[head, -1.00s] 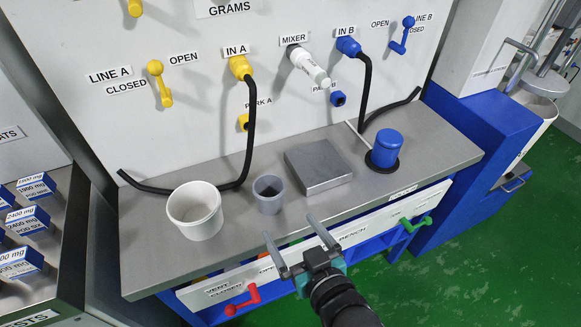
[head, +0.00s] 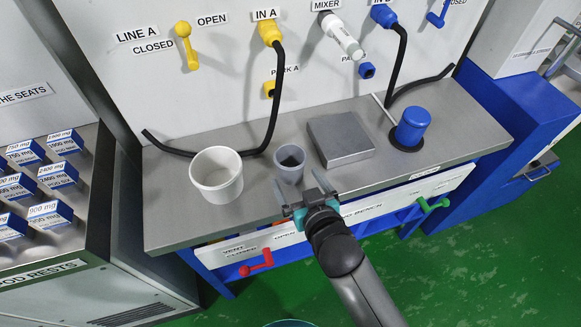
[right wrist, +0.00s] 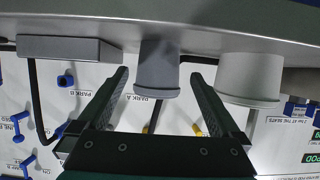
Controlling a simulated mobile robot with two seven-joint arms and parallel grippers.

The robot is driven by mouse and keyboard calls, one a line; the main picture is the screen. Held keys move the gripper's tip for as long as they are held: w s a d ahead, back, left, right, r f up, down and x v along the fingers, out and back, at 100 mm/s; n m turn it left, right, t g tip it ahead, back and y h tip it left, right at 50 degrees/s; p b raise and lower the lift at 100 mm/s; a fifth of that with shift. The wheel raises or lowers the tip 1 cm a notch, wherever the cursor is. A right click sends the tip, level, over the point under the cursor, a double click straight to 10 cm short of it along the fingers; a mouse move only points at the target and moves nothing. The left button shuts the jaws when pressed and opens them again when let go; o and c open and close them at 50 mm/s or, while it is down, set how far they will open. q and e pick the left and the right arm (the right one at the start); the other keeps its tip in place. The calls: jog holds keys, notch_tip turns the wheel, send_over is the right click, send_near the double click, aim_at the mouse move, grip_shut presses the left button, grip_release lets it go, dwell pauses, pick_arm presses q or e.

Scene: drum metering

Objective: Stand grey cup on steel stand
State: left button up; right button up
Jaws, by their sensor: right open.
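The grey cup (head: 289,168) stands upright on the steel bench, between the white tub and the steel stand. The steel stand (head: 341,138) is a flat square block to the right of the cup, with a bare top. My right gripper (head: 301,186) is open and empty at the bench's front edge, just in front of the cup. In the right wrist view, which is upside down, the cup (right wrist: 158,62) appears between the two spread fingers (right wrist: 159,77), beyond their tips. I see no contact. My left gripper is not in view.
A white tub (head: 216,180) stands left of the cup. A blue cylinder (head: 411,126) stands right of the stand. Black hoses (head: 274,100) hang from the panel to the bench. Red (head: 257,263) and green (head: 432,204) handles project from the bench front.

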aim_at(294, 173)
jog(key=shift+b+x, duration=0.9)
jog(key=shift+x, duration=2.2)
jog(key=shift+w+r, duration=0.1)
jog(key=shift+r, duration=0.1)
jog(key=shift+d, duration=0.1)
